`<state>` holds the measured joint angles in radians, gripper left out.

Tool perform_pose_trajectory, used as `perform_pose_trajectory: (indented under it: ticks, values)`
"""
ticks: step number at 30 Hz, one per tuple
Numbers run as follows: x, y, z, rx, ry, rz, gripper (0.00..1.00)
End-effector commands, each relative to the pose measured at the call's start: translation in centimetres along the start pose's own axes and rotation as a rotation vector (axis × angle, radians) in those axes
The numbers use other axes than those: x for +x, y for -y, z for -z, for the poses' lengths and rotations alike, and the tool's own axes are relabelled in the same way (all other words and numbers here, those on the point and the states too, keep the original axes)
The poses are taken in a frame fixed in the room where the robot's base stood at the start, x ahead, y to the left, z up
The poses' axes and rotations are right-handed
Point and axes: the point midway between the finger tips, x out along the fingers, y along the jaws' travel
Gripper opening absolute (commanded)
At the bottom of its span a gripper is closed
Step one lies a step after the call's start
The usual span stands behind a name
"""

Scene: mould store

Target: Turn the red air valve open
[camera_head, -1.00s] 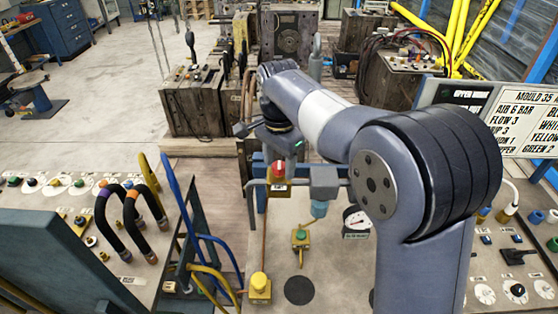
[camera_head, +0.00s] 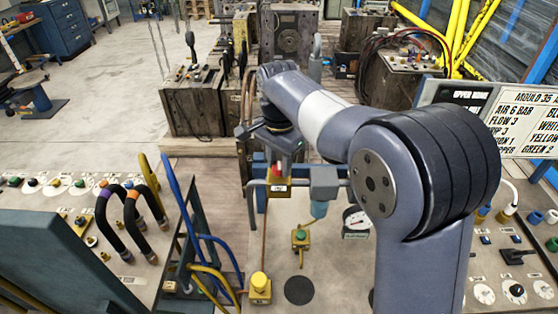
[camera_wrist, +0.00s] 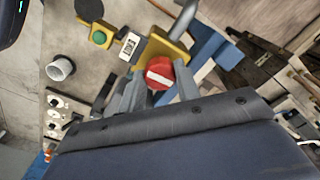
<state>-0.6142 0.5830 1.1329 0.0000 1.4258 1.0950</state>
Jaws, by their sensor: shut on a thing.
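The red air valve (camera_head: 277,173) sits on a grey pipe above the panel in the head view, with a yellow body and a small label. My gripper (camera_wrist: 159,88) is shut on the knob, with one grey finger on each side. In the head view my gripper (camera_head: 284,155) comes down on the valve from above. My arm hides part of the pipework behind it.
A blue-grey fitting (camera_head: 323,183) stands right of the valve, with a pressure gauge (camera_head: 356,219) beyond it. A green button on a yellow box (camera_head: 300,236) and a yellow knob (camera_head: 260,286) stand in front. Blue and yellow hoses (camera_head: 203,240) rise at the left.

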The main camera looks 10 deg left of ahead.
Motion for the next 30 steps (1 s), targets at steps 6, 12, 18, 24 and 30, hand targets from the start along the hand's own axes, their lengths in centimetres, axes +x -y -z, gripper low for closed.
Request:
perform_pose_trajectory:
  ticks: [6, 12, 18, 24, 30]
  values:
    - [-0.21, -0.01, 0.01, -0.149, 0.0, -0.001, 0.09]
    - [-0.22, 0.0, 0.02, -0.334, 0.0, -0.001, 0.09]
    - [-0.18, -0.02, 0.01, -0.525, 0.001, -0.001, 0.09]
    - [-0.18, 0.02, 0.03, -0.715, 0.0, 0.0, 0.09]
    - [-0.18, 0.02, 0.02, -0.904, 0.0, 0.0, 0.09]
